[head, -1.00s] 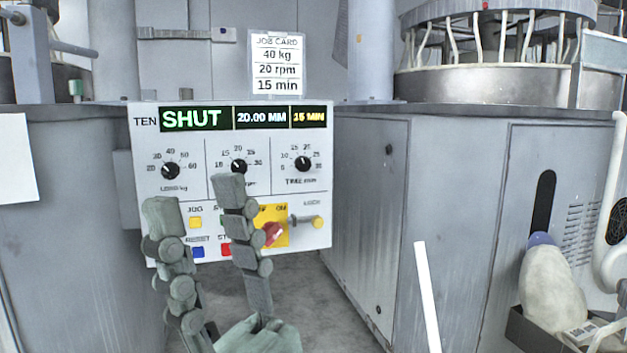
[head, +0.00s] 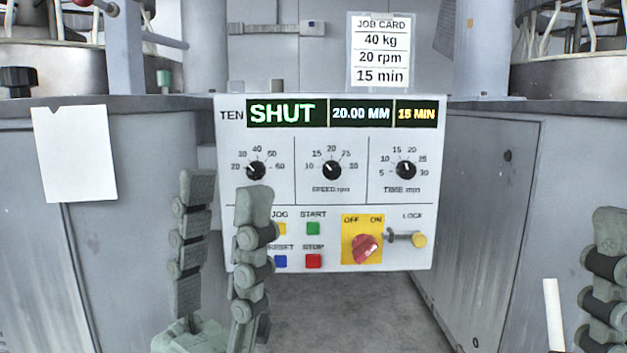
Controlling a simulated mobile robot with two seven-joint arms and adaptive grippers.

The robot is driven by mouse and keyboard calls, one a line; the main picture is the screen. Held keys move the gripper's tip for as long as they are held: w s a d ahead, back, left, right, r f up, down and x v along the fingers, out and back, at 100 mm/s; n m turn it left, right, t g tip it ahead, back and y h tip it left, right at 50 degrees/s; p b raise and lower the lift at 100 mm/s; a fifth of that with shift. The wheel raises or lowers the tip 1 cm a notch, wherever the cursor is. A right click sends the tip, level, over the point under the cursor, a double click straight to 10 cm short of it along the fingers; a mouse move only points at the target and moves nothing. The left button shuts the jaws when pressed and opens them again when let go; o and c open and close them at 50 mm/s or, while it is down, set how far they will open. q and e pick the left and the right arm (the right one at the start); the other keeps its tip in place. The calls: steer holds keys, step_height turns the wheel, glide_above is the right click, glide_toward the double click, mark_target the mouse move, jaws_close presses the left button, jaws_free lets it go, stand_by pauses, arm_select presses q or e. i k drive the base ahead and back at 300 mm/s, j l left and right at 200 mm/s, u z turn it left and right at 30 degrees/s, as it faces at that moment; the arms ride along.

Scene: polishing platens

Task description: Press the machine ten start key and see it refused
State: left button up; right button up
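The machine ten panel (head: 280,180) faces me in the head view, its display (head: 287,113) reading SHUT, 20.00 MM and 15 MIN. The green START key (head: 313,229) is in plain view above the red STOP key (head: 313,261). My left gripper (head: 226,188) has its two fingers upright and spread, with nothing between them. It is at the panel's lower left, apart from the START key, and its right finger partly covers the JOG and RESET keys. My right gripper (head: 607,270) shows only partly at the right edge; its opening cannot be seen.
A red rotary switch (head: 366,248) sits on a yellow OFF/ON plate, beside a LOCK pin with a yellow knob (head: 419,240). A job card (head: 380,52) stands above the panel, reading 40 kg, 20 rpm, 15 min. Grey cabinets (head: 490,200) flank the panel.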

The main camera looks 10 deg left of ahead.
mark_target(312, 227)
steer(key=i+j, duration=0.8)
steer(key=j, duration=0.1)
